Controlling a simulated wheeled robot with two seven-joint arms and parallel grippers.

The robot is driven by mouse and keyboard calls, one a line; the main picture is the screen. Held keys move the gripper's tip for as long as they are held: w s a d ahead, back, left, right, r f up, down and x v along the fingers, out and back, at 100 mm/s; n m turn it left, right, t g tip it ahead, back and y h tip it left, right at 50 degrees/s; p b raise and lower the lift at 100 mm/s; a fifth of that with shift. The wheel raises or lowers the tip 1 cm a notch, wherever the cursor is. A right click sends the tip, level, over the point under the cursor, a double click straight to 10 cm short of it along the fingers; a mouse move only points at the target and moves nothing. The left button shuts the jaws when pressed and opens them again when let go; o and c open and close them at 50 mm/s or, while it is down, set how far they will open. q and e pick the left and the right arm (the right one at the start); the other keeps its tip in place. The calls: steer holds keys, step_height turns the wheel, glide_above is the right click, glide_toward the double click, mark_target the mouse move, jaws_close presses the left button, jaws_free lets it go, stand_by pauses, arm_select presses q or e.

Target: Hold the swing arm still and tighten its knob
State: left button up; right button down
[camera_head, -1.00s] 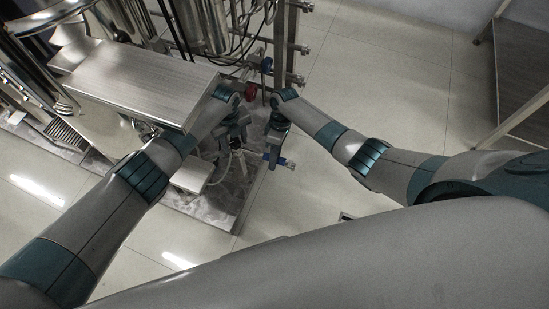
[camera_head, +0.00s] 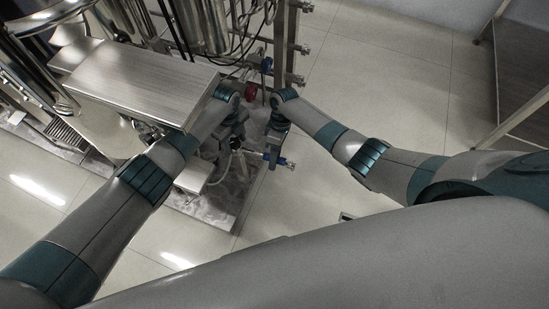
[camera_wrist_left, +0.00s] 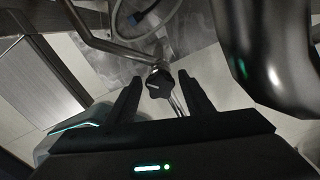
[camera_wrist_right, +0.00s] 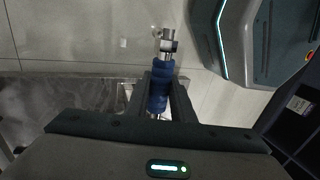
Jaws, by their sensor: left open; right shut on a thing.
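The swing arm is a metal tube with a blue sleeve (camera_wrist_right: 160,85); in the head view its blue end (camera_head: 283,161) sticks out past my right gripper (camera_head: 272,152). In the right wrist view my right gripper (camera_wrist_right: 160,82) is shut on the blue sleeve. A black lobed knob (camera_wrist_left: 159,83) shows in the left wrist view, beside a metal tube. My left gripper (camera_wrist_left: 158,82) is open, with its fingers on either side of the knob and visible gaps. In the head view my left gripper (camera_head: 236,143) is left of the right one, and the knob is hard to make out.
A steel box (camera_head: 140,82) stands left of the grippers, close to my left arm. A steel post (camera_head: 287,45) with side fittings rises behind them. Red (camera_head: 251,91) and blue (camera_head: 266,65) round handles sit near it. Open tiled floor (camera_head: 385,85) lies to the right.

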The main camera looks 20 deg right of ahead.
arm_select(q)
steer(key=n, duration=0.3)
steer(key=shift+c, duration=0.4)
steer(key=c, duration=0.8)
arm_select(e)
steer(key=shift+w, duration=0.1)
arm_select(q)
steer(key=m, duration=0.6)
steer(key=shift+m, duration=0.4)
steer(key=o, duration=0.9)
